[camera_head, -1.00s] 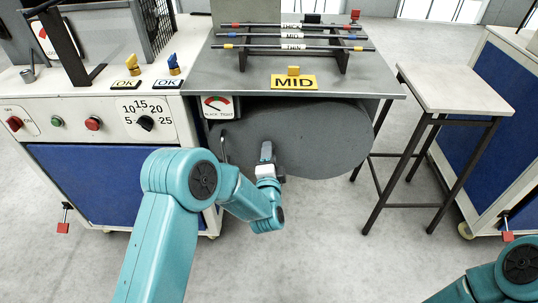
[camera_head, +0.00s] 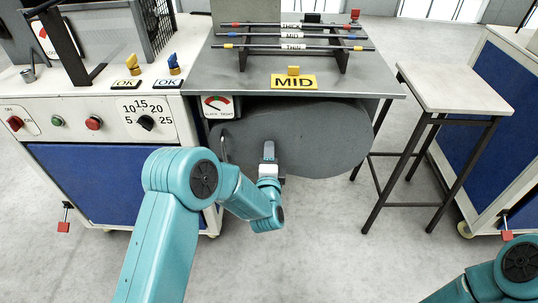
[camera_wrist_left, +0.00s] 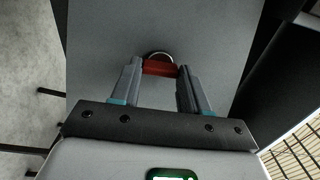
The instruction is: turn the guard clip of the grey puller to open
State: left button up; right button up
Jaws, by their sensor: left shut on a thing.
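The grey puller (camera_head: 310,132) is a rounded dark-grey housing under the metal table in the head view. My left gripper (camera_head: 268,152) is up against its front face. In the left wrist view my left gripper (camera_wrist_left: 159,72) is shut on a red bar, which I take to be the guard clip (camera_wrist_left: 158,67). The bar lies crosswise between the fingertips. A dark round ring shows just behind it on the grey face. In the head view the clip is hidden by my gripper. My right gripper is out of view; only part of my right arm shows at lower right.
A MID sign (camera_head: 294,82) and a rack of labelled rods (camera_head: 292,47) stand on the table above. A slack/tight gauge (camera_head: 217,106) and a curved handle (camera_head: 224,147) are left of the gripper. A stool (camera_head: 462,90) stands right. Floor in front is clear.

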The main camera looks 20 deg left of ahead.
pick_arm(q)
jog(key=o, duration=1.1)
jog(key=shift+c, duration=0.2)
jog(key=p+v, duration=0.2)
jog(key=v, duration=1.4)
jog(key=shift+s+p, duration=0.15)
jog(key=shift+p, duration=0.15)
